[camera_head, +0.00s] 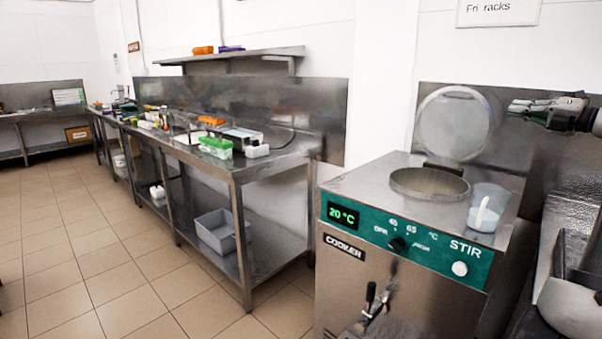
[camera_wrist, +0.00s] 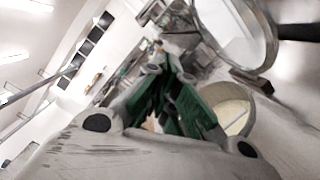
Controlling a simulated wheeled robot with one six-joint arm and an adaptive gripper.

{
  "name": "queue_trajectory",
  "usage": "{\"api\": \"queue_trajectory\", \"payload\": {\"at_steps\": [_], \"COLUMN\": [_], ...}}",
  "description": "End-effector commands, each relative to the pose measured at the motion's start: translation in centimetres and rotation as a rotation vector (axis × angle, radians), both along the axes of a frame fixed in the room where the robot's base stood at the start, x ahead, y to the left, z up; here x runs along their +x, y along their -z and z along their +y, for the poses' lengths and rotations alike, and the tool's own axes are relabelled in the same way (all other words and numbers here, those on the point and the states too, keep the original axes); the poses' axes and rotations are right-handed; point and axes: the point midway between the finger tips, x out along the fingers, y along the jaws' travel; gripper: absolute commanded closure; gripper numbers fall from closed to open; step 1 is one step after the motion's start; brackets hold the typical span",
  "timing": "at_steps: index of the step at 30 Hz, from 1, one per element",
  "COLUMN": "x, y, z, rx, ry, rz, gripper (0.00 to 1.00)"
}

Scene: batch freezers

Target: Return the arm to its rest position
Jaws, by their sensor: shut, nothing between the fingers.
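My gripper (camera_head: 522,107) shows at the upper right of the head view, held in the air to the right of the cooker's raised round lid (camera_head: 458,124). Its fingers are shut with nothing between them and point left. In the wrist view my gripper (camera_wrist: 160,72) points away from the camera, with its fingers together. The lid (camera_wrist: 235,30) and the open pot (camera_wrist: 232,112) with pale contents show on the right there. Most of my arm is out of the head view.
The steel cooker (camera_head: 340,268) has a green panel reading 20 °C. A clear jug (camera_head: 489,208) with a white utensil stands on its top at the right. A long steel bench (camera_head: 270,165) with a grey bin (camera_head: 221,232) below stands at left. The tiled floor is clear.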

Motion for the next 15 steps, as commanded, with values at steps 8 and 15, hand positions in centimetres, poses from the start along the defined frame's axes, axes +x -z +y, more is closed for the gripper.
{"api": "queue_trajectory", "payload": {"at_steps": [8, 15], "x": [-0.7, -3.7], "y": [0.5, 2.0], "z": [6.1, 15.0], "rx": [-0.233, -0.627], "ry": [-0.076, -0.247], "rz": [-0.009, -0.072], "gripper": [1.0, 1.0]}}
